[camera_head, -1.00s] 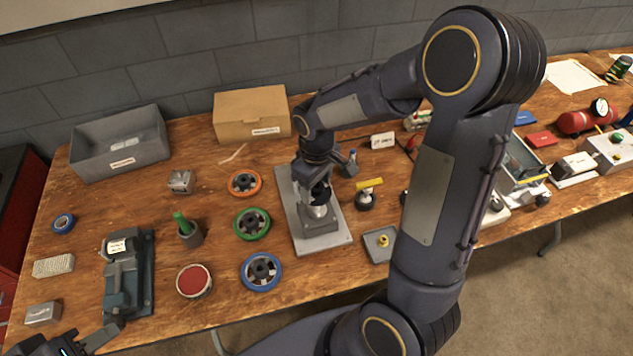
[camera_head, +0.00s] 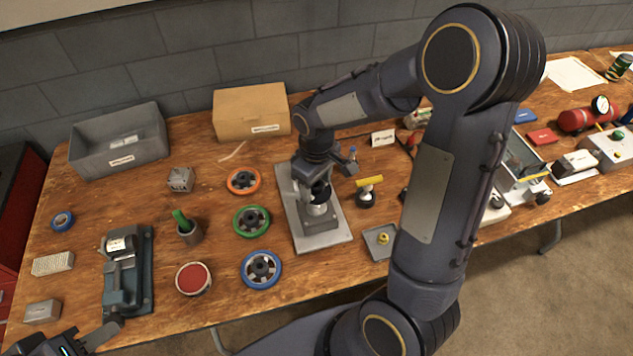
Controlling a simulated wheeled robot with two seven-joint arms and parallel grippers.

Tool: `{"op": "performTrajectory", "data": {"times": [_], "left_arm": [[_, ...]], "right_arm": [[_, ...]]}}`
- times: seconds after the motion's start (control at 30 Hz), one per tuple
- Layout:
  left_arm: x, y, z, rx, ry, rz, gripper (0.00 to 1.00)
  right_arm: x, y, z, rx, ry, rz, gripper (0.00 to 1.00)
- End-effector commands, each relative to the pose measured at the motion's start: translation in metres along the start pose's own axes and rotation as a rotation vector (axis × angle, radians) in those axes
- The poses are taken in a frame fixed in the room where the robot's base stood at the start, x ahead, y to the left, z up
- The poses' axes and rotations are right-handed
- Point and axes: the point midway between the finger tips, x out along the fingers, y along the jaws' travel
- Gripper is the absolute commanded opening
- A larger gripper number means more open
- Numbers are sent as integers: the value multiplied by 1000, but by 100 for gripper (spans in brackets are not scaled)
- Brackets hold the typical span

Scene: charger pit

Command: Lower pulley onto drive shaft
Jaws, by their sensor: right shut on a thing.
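My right gripper (camera_head: 316,192) points down over the grey base plate (camera_head: 338,238), which carries a block with a metal shaft part (camera_head: 317,209). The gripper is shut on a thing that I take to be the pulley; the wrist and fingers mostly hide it. I cannot tell whether the pulley touches the shaft. Orange (camera_head: 244,181), green (camera_head: 264,221) and blue (camera_head: 276,270) rimmed wheels lie in a column left of the plate. My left gripper (camera_head: 92,340) is at the bottom left corner, cut off by the frame, apart from these things.
A grey bin (camera_head: 95,165) and a cardboard box (camera_head: 240,118) stand at the back. A vise (camera_head: 146,270), a cup with a green item (camera_head: 190,235) and a red-topped round tin (camera_head: 193,279) are at the left. A small tray (camera_head: 373,248) lies right of the plate.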

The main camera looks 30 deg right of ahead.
Motion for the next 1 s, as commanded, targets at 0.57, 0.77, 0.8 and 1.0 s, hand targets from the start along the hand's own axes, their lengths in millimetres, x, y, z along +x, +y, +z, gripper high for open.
{"op": "performTrajectory", "data": {"times": [0.57,0.77,0.8,1.0], "left_arm": [[9,-4,5,0,0,0,36],[12,-6,6,0,0,0,36],[13,-6,7,0,0,0,36],[16,-7,8,0,0,0,36]], "right_arm": [[14,0,0,0,0,0,30],[18,0,0,0,-1,0,30],[19,0,0,0,-1,0,30],[23,0,0,0,0,0,30]]}}
